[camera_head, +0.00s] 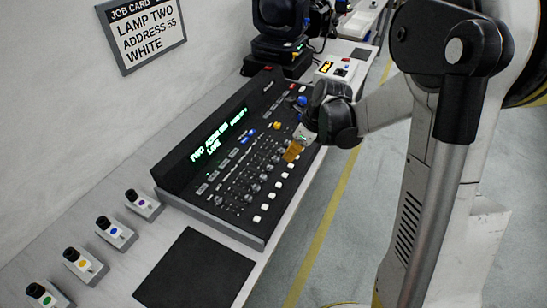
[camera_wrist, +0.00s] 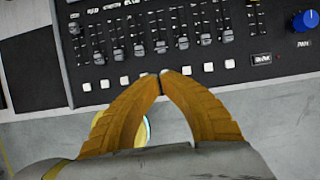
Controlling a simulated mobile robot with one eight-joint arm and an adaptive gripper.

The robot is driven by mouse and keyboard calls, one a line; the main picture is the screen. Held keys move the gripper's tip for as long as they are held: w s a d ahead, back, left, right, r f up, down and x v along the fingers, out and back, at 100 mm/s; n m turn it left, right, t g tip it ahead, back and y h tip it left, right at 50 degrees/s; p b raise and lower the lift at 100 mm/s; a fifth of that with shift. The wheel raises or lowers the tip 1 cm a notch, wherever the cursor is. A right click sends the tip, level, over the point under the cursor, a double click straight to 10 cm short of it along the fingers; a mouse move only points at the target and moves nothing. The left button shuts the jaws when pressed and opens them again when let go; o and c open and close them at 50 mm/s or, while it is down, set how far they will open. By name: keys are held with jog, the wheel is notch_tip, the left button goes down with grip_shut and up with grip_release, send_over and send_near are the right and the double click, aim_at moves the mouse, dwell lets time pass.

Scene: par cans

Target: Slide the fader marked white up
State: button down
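The lighting console (camera_head: 232,150) has a row of dark fader caps above square white buttons. In the wrist view, several faders run across the panel, including a cap (camera_wrist: 160,47) straight ahead of my fingertips. One label at the left seems to read RED; I cannot read which fader is marked white. My gripper (camera_head: 292,156) has orange fingers and is over the console's near right part. In the wrist view my gripper (camera_wrist: 162,73) has its fingertips together with nothing seen between them. The tips are just below that cap, level with the button row; touching or apart is unclear.
A job card (camera_head: 145,33) on the wall reads LAMP TWO, ADDRESS 55, WHITE. The console display (camera_head: 222,137) glows green. A black pad (camera_head: 195,270) and several small coloured-button boxes (camera_head: 116,233) lie nearer on the bench. A black lamp fixture (camera_head: 278,30) stands behind. A blue knob (camera_wrist: 304,20) is at the right.

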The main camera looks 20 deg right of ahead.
aim_at(253, 165)
jog(key=b+x, duration=0.4)
jog(key=x, duration=0.6)
jog(key=shift+f, duration=0.1)
jog(key=w+a, duration=0.6)
jog(key=shift+w+a, duration=0.1)
